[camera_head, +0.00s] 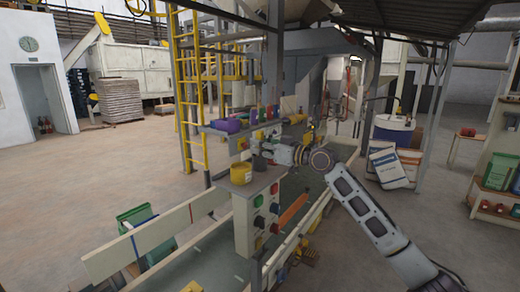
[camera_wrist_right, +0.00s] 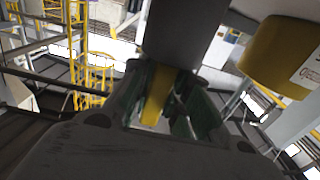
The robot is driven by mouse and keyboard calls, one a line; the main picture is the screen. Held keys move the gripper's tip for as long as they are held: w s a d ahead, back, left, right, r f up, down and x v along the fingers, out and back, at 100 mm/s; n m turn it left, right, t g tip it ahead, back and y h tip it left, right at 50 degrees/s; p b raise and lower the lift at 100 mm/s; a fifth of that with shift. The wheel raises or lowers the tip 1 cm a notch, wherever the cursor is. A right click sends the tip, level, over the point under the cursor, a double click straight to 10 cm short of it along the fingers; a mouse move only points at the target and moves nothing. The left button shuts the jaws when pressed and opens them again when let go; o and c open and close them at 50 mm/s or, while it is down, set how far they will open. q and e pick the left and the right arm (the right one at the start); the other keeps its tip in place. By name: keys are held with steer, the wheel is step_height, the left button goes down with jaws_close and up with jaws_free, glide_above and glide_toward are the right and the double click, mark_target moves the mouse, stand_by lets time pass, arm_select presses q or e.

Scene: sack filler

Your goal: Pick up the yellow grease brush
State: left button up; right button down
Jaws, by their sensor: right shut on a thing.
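My right gripper (camera_head: 266,150) reaches in from the right to the top of the grey control box. In the right wrist view its green-padded fingers (camera_wrist_right: 165,102) are shut on a narrow yellow piece, the yellow grease brush (camera_wrist_right: 154,100). The fingers hide much of the brush. A dark cup-like thing (camera_head: 261,163) is just below the gripper in the head view. A dark round body (camera_wrist_right: 190,32) is right beside the brush in the wrist view; I cannot tell whether they touch. My left gripper is not in view.
A yellow tub (camera_head: 241,174) stands on the control box (camera_head: 246,212), close to the gripper; it also shows in the wrist view (camera_wrist_right: 280,58). Behind is a shelf (camera_head: 215,131) with coloured containers. A yellow ladder (camera_head: 188,100) rises at the back. Open floor lies left.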

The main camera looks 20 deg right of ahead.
mark_target(260, 131)
step_height(260, 131, up, 8)
steer(key=shift+r, duration=0.65)
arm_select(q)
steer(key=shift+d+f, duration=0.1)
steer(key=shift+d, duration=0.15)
arm_select(e)
steer(key=shift+r, duration=0.15)
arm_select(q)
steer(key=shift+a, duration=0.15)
